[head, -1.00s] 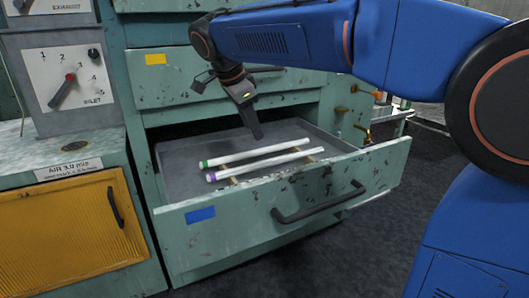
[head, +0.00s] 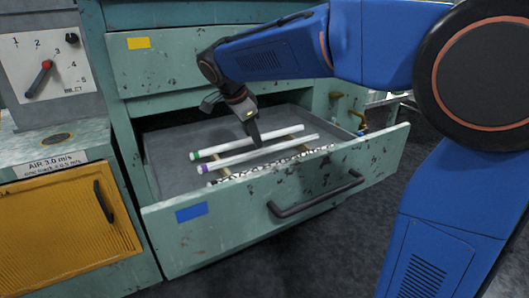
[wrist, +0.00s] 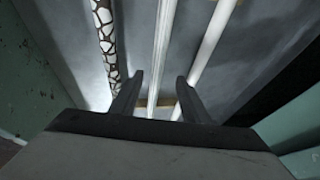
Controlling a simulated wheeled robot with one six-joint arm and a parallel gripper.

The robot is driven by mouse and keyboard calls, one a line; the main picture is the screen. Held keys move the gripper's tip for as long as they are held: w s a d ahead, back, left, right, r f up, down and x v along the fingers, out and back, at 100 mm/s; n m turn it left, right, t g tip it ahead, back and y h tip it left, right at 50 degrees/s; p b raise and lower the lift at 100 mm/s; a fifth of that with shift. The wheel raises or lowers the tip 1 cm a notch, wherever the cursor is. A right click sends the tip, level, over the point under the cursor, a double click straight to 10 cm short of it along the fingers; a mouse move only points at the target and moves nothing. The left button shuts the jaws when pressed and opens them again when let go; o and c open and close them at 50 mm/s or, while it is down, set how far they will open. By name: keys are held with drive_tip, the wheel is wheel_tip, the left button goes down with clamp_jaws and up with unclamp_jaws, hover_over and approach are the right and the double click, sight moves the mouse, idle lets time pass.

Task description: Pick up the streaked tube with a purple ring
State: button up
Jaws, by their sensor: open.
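The streaked tube with a purple ring (head: 232,161) lies in the open drawer, the middle one of three tubes. In the wrist view the streaked tube (wrist: 161,45) runs between my fingers' lines of sight, with fine grey streaks along it; its ring is out of that view. My gripper (head: 257,138) is open and empty, pointing down over the tubes near their middle. In the wrist view my gripper (wrist: 158,88) has one finger on each side of the streaked tube. I cannot tell the remaining height exactly.
A white tube with a green ring (head: 222,149) lies behind, and a dark-crackled tube (wrist: 107,40) lies in front, close to the drawer's front panel (head: 240,205). The tubes rest across tan supports (wrist: 150,102). The drawer floor (head: 172,150) is bare at the left.

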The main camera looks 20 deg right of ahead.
sight(259, 150)
drive_tip(key=shift+s+x, duration=0.15)
drive_tip(key=shift+x, duration=1.45)
drive_tip(key=shift+s+x, duration=0.1)
drive_tip(key=shift+x, duration=1.5)
clamp_jaws()
